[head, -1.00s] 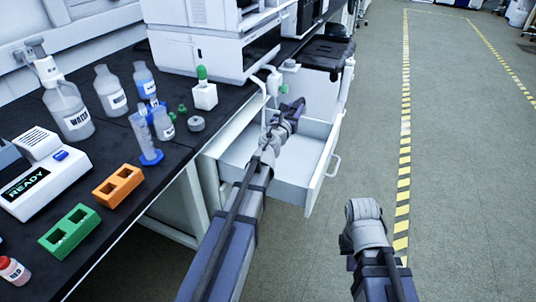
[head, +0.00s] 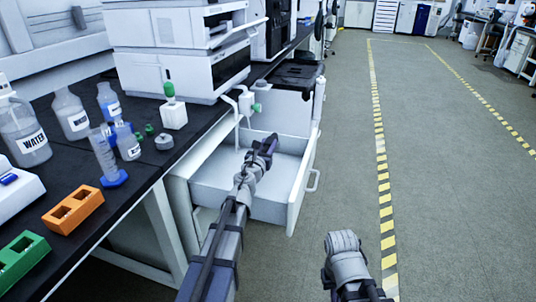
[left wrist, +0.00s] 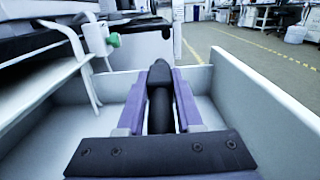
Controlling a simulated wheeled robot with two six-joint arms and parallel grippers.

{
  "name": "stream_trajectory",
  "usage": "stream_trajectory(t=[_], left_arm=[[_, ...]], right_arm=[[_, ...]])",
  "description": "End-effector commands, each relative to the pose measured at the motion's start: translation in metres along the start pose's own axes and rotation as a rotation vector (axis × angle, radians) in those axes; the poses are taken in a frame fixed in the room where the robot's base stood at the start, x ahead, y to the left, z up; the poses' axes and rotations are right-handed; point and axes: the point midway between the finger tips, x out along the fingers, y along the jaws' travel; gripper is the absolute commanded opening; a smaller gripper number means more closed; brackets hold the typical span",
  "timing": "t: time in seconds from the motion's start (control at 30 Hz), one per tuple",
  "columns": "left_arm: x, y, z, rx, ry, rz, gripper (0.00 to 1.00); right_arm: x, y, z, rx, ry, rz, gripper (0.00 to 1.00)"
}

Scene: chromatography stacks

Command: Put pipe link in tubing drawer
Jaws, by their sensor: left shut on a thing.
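My left gripper (head: 266,148) is over the open white tubing drawer (head: 296,200), inside its outline in the head view. In the left wrist view, its two purple fingers (left wrist: 160,92) are shut on a dark, narrow piece, which I take for the pipe link (left wrist: 160,108). The drawer wall (left wrist: 262,92) rises to the right of the fingers. I cannot tell how far above the drawer floor the piece is. My right arm shows at the lower right of the head view, but its fingers are not visible.
The black bench (head: 140,165) left of the drawer holds bottles, an orange rack (head: 73,210), a green rack (head: 22,258) and a white instrument (head: 180,70). A green-tipped fitting (head: 257,107) with white tubing hangs behind the drawer. The floor to the right is clear.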

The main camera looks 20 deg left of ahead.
Motion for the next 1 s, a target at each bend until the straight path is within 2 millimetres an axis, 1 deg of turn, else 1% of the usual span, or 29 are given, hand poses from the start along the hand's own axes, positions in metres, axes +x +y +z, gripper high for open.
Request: stream_trajectory(t=[0.03, 0.1, 0.37, 0.8, 0.9, 0.93, 1.0], left_arm=[[0.000, 0.000, -0.013, 0.000, 0.000, 0.000, 0.00], [0.000, 0.000, -0.017, 0.000, 0.000, 0.000, 0.00], [0.000, 0.000, -0.014, 0.000, 0.000, 0.000, 0.00], [-0.001, 0.000, -0.028, 0.000, 0.000, 0.000, 0.00], [-0.001, 0.000, -0.027, 0.000, 0.000, 0.000, 0.00], [-0.001, 0.000, -0.027, 0.000, 0.000, 0.000, 0.37], [-0.002, 0.000, -0.028, 0.000, 0.000, 0.000, 0.45]], right_arm=[[0.013, -0.001, -0.001, 0.002, 0.000, 0.000, 0.00], [0.017, -0.002, -0.001, 0.003, 0.000, 0.000, 0.00], [0.014, -0.001, -0.001, 0.004, 0.000, 0.000, 0.00], [0.027, -0.003, -0.002, 0.007, 0.000, 0.000, 0.00], [0.027, -0.003, -0.001, 0.007, 0.000, 0.000, 0.00], [0.027, -0.003, -0.002, 0.007, 0.000, 0.000, 0.00], [0.028, -0.003, -0.002, 0.007, 0.000, 0.000, 0.00]])
